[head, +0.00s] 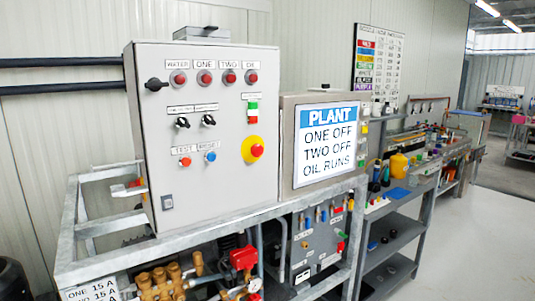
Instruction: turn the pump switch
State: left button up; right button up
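A grey control cabinet (218,180) stands on a metal frame left of centre. Two small black rotary switches, a left one (182,122) and a right one (208,120), sit mid-panel under labels too small to read. Both knobs look tilted; their exact settings are unclear. A row of red lamps (205,77) is labelled WATER, ONE, TWO and OIL. A screen (326,143) beside the cabinet reads PLANT, ONE OFF, TWO OFF, OIL RUNS. Neither gripper is in view.
The panel also has a red mushroom button on yellow (253,149), a red button (185,162) and a blue button (210,156). Brass pump parts and a red valve (243,258) sit below. A workbench (395,194) extends right; the floor (480,240) there is clear.

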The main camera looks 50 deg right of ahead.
aim_at(182, 121)
jog(key=z, duration=1.35)
